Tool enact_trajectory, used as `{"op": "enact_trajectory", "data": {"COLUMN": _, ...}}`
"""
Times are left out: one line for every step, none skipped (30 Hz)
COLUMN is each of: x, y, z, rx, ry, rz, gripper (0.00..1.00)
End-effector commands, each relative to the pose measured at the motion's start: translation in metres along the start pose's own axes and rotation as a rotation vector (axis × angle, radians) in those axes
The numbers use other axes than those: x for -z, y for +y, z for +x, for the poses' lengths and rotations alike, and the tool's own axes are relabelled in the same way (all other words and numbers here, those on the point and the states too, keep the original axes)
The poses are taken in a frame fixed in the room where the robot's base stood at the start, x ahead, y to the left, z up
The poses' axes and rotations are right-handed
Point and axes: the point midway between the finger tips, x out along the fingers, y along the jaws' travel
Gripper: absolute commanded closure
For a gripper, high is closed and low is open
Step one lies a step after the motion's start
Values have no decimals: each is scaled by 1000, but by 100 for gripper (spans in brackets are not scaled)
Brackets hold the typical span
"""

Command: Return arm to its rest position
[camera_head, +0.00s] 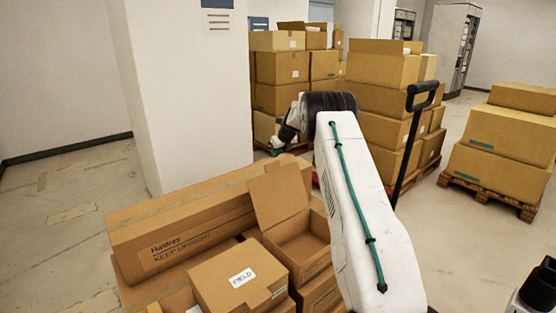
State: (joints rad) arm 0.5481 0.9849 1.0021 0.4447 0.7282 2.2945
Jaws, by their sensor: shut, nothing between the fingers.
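My white arm, with a green cable along it, reaches up from the bottom right of the middle and bends at a black joint. My gripper (279,143) is small and dark at the far end of the arm, left of that joint. It is shut, with nothing seen in it. It shows above and beyond the open cardboard box (277,196), apart from it as far as I can tell. Part of the wrist is hidden behind the arm.
Stacked cartons (283,68) and a black handle (422,90) are beyond. More boxes (505,130) sit on a pallet at right. Floor at left is clear.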

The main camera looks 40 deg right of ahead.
Motion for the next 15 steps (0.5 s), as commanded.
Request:
{"op": "enact_trajectory", "data": {"x": -8, "y": -3, "z": -3, "rx": 3, "ry": -3, "rz": 0, "gripper": 100}}
{"op": "enact_trajectory", "data": {"x": -12, "y": -3, "z": -4, "rx": 3, "ry": -3, "rz": 0, "gripper": 100}}
{"op": "enact_trajectory", "data": {"x": -19, "y": -3, "z": -5, "rx": 3, "ry": -2, "rz": 2, "gripper": 100}}
{"op": "enact_trajectory", "data": {"x": -23, "y": -3, "z": -6, "rx": 3, "ry": -3, "rz": 0, "gripper": 100}}
{"op": "enact_trajectory", "data": {"x": -28, "y": -3, "z": -7, "rx": 3, "ry": -2, "rz": 0, "gripper": 100}}
{"op": "enact_trajectory", "data": {"x": -34, "y": -2, "z": -9, "rx": 2, "ry": -3, "rz": 0, "gripper": 100}}
{"op": "enact_trajectory", "data": {"x": -39, "y": -2, "z": -10, "rx": 2, "ry": -2, "rz": 0, "gripper": 100}}
{"op": "enact_trajectory", "data": {"x": -44, "y": -1, "z": -11, "rx": 2, "ry": -2, "rz": 0, "gripper": 100}}
{"op": "enact_trajectory", "data": {"x": -49, "y": -1, "z": -12, "rx": 2, "ry": -2, "rz": -1, "gripper": 100}}
{"op": "enact_trajectory", "data": {"x": -51, "y": -1, "z": -12, "rx": 1, "ry": -1, "rz": -1, "gripper": 100}}
{"op": "enact_trajectory", "data": {"x": -54, "y": -1, "z": -13, "rx": 1, "ry": -2, "rz": -1, "gripper": 100}}
{"op": "enact_trajectory", "data": {"x": -58, "y": 0, "z": -14, "rx": 0, "ry": -2, "rz": 0, "gripper": 100}}
{"op": "enact_trajectory", "data": {"x": -60, "y": 0, "z": -15, "rx": 0, "ry": -1, "rz": 0, "gripper": 100}}
{"op": "enact_trajectory", "data": {"x": -62, "y": 0, "z": -15, "rx": 1, "ry": -1, "rz": 0, "gripper": 100}}
{"op": "enact_trajectory", "data": {"x": -64, "y": 0, "z": -16, "rx": 1, "ry": -2, "rz": -2, "gripper": 100}}
